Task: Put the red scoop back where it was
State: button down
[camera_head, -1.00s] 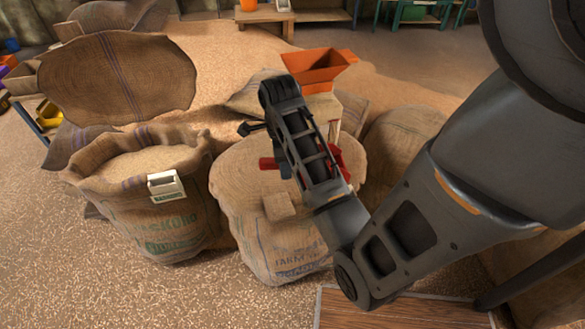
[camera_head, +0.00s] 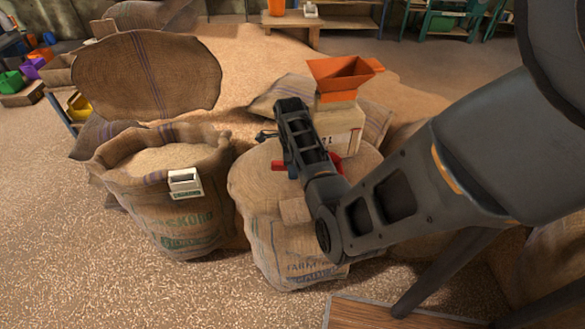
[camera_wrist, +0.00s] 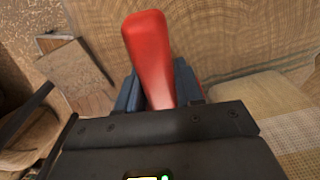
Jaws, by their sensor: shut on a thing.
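The red scoop (camera_head: 278,165) is over the round wood-grained top (camera_head: 258,190) of the middle sack, mostly hidden behind my gripper (camera_head: 293,170) in the head view. Red shows on both sides of the gripper. In the wrist view, a red rounded part of the scoop (camera_wrist: 150,45) stands between the blue fingers of my gripper (camera_wrist: 157,88), which is shut on it. I cannot tell whether the scoop touches the top. A small wooden block (camera_head: 295,211) lies in front of it on the same top.
An open grain sack (camera_head: 175,215) with a white tag (camera_head: 185,182) stands to the left. An orange hopper (camera_head: 340,73) sits on a pale box (camera_head: 342,128) behind the gripper. Several coloured scoops lie at the far left. Grain-strewn floor is open at front left.

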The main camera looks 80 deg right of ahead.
jog(key=shift+f, duration=0.3)
jog(key=shift+f, duration=0.15)
jog(key=c, duration=0.7)
grip_release()
